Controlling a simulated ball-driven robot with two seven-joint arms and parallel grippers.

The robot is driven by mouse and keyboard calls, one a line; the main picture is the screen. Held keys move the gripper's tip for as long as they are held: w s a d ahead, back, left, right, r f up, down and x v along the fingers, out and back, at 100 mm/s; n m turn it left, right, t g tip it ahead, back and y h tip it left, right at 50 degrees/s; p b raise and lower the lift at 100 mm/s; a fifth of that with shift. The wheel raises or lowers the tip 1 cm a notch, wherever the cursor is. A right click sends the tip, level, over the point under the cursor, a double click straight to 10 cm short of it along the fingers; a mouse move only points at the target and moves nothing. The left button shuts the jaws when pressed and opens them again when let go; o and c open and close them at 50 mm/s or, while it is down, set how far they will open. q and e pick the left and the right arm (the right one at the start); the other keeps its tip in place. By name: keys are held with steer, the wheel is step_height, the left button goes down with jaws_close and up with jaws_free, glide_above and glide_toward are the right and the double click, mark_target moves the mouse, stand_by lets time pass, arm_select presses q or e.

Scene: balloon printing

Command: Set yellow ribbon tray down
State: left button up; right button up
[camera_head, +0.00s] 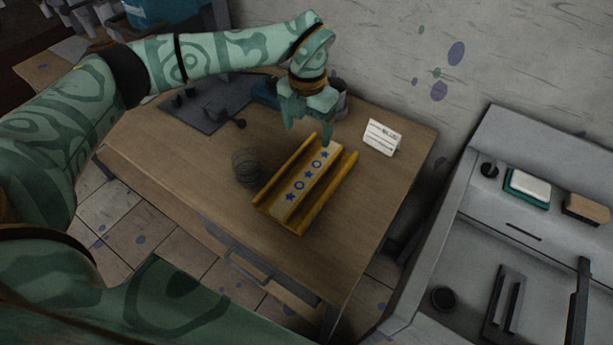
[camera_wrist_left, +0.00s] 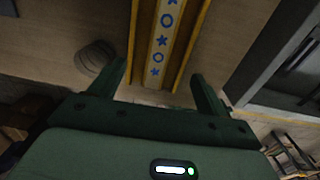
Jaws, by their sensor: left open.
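The yellow ribbon tray (camera_head: 290,222) rests on the wooden table (camera_head: 200,165), lying at a slant. A pale ribbon (camera_head: 307,181) with blue stars and rings lies along its channel. My left gripper (camera_head: 307,135) is open and empty just above the tray's far end, fingers apart. In the left wrist view the tray (camera_wrist_left: 133,45) runs ahead between my open fingers (camera_wrist_left: 160,85), and the gripper does not hold it. Whether a fingertip touches the tray, I cannot tell. My right gripper is not in view.
A wire-like round object (camera_head: 246,167) stands close left of the tray. A white card (camera_head: 381,138) stands to the right. A dark mat (camera_head: 207,103) lies at the back left. A grey workbench (camera_head: 470,230) with tools is at the right. The table's front is clear.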

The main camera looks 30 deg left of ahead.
arm_select(q)
steer(key=b, duration=0.1)
glide_above(308, 174)
step_height(308, 174, down, 9)
steer(key=shift+a+f, duration=0.15)
steer(key=shift+f, duration=0.5)
steer(key=f, duration=0.1)
steer(key=f+b, duration=0.1)
steer(key=f, duration=0.2)
steer(key=shift+s+d+f, duration=0.1)
steer(key=shift+d+f, duration=0.15)
steer(key=shift+f, duration=0.2)
steer(key=c, duration=1.4)
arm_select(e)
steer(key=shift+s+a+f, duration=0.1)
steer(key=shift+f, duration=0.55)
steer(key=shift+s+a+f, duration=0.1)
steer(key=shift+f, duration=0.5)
arm_select(q)
steer(key=shift+r, duration=0.25)
